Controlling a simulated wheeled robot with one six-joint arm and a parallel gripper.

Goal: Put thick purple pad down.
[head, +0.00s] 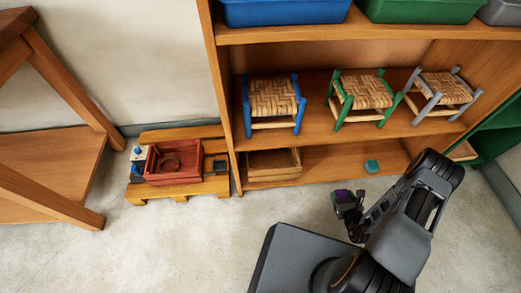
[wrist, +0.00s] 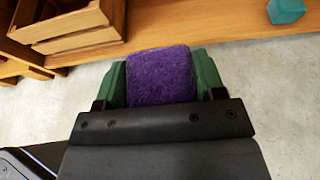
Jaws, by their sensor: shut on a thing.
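A thick purple pad (wrist: 160,75) is held between the two green fingers of my gripper (wrist: 162,80) in the wrist view. The fingers press on its left and right sides. In the head view the purple pad (head: 343,197) shows small at the end of my gripper (head: 345,203), in front of the shelf unit and above the floor. The pad's lower part is hidden behind the dark gripper body in the wrist view.
A teal block (head: 372,166) and a wooden crate (head: 274,165) sit on the bottom shelf (head: 330,163). Several small woven stools (head: 272,98) stand on the shelf above. A low pallet (head: 216,186) at left bears a red tray (head: 174,161). The floor (head: 200,240) is clear.

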